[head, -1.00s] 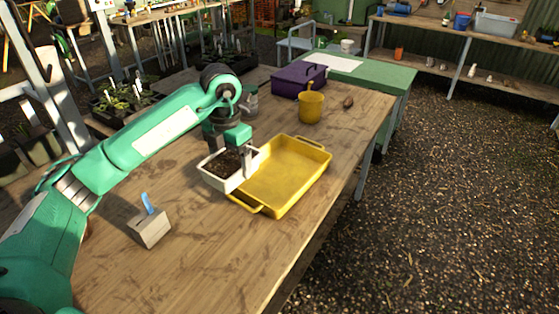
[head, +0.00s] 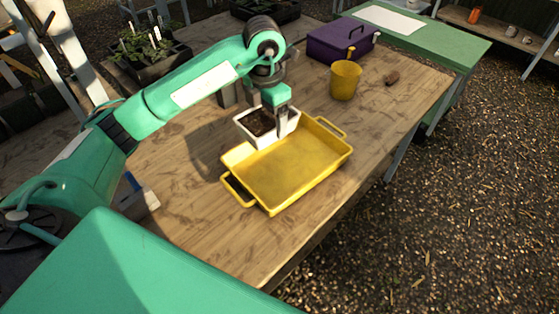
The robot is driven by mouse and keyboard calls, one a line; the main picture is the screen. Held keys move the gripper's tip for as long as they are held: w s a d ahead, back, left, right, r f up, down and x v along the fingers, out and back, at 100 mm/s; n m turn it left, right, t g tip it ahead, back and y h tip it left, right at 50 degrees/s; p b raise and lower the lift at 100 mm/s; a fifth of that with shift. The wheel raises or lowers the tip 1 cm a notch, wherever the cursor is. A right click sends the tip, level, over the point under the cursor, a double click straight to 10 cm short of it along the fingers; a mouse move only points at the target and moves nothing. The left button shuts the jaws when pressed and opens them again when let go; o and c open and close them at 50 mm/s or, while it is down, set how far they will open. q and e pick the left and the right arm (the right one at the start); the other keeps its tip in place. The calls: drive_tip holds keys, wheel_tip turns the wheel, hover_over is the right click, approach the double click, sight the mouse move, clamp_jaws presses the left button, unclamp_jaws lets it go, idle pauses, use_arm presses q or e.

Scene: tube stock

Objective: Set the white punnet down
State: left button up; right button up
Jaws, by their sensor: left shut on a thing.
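The white punnet (head: 266,139) is a small square pot filled with dark soil. It appears upright beside the back-left long edge of the yellow tray and overlaps that edge in the picture. My left gripper (head: 283,126) reaches down from above and is shut on the punnet's right side, with the fingers hiding part of that wall. I cannot tell whether the punnet's base touches the table or hangs a little above it. My right gripper is not in view.
The empty yellow tray (head: 290,172) lies on the wooden table (head: 185,215). A block (head: 150,198) with a blue piece sits at left. Bare tabletop lies left of the tray.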

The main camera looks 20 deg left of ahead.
use_arm(q)
wheel_tip(320, 180, down, 14)
drive_tip(key=shift+f+p, duration=0.25)
drive_tip(key=shift+p, duration=0.8)
wheel_tip(320, 180, down, 3)
drive_tip(key=shift+s+f+p, duration=0.1)
drive_tip(key=shift+f+p, duration=0.05)
drive_tip(key=shift+p, duration=0.15)
drive_tip(key=shift+f, duration=0.3)
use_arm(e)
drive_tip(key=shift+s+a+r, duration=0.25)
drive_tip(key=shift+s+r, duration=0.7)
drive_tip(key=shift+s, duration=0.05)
use_arm(q)
drive_tip(key=shift+f, duration=0.1)
